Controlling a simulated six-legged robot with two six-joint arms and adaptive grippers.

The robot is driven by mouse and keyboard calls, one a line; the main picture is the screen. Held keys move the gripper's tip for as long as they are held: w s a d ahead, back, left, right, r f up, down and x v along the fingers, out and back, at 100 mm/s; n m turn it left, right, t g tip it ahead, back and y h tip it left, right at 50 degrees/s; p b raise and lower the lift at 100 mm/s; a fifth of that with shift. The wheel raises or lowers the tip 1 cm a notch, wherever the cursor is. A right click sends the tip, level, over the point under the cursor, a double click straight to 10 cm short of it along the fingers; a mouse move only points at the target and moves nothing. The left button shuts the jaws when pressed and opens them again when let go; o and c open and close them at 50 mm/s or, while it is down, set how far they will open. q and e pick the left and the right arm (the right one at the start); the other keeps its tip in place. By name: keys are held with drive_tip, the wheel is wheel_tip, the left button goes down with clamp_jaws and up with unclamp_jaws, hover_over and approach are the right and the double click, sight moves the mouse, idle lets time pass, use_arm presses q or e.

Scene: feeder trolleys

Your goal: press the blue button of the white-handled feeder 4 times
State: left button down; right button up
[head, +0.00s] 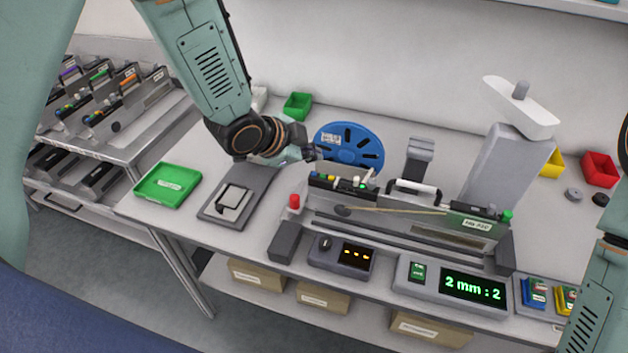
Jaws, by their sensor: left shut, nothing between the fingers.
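The white-handled feeder (415,187) lies in a grey fixture on the bench, its button panel at the left end. The blue button (315,175) is small, at the left end of that panel. My left gripper (313,155) is shut and empty, just above and behind this end of the panel. From this angle I cannot tell whether the fingertips touch the button; a small gap seems to show. A display (473,288) in front of the feeder reads "2 mm : 2". My right arm shows at the right edge, its gripper out of view.
A blue reel (349,150) stands behind the feeder, close to my left gripper. A green tray (167,185) and a grey plate (237,195) lie to the left. A grey press-like stand (508,165) rises at right. A trolley (150,138) with several feeders stands at far left.

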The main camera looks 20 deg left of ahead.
sight(311, 177)
use_arm(q)
drive_tip(key=shift+s+f+b, duration=0.1)
drive_tip(key=shift+f+b, duration=0.4)
drive_tip(key=shift+f, duration=0.55)
idle(0.6)
drive_tip(key=shift+f, duration=0.4)
drive_tip(key=shift+f+b, duration=0.3)
drive_tip(key=shift+b, duration=0.1)
idle(0.4)
drive_tip(key=shift+r, duration=0.15)
drive_tip(key=shift+r+p, duration=0.65)
drive_tip(key=shift+p, duration=0.05)
wheel_tip(311, 177, up, 5)
drive_tip(key=p, duration=0.4)
